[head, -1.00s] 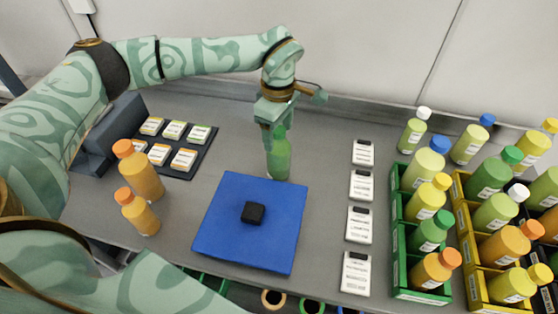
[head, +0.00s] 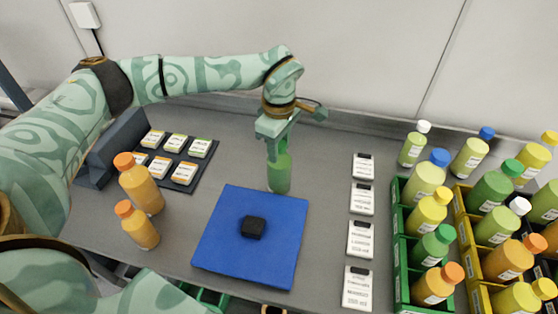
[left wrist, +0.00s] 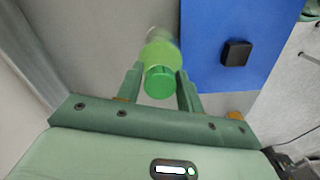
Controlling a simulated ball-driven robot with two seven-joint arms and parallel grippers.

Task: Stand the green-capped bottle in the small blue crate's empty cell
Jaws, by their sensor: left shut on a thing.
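The green-capped bottle (head: 280,176) is upright just behind the blue mat in the head view. My left gripper (head: 276,150) is above it, pointing down and shut on its top. In the left wrist view the green cap (left wrist: 159,82) sits between the two fingers. I cannot tell whether the bottle's base touches the table. No small blue crate with cells is visible in these frames. My right gripper is not in view.
The blue mat (head: 221,246) bears a black block (head: 253,227). Two orange bottles (head: 141,183) stand left, before a dark card tray (head: 205,177). White cards (head: 360,239) line the right. Beyond are a green crate (head: 401,247) and yellow crate (head: 462,222) with bottles.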

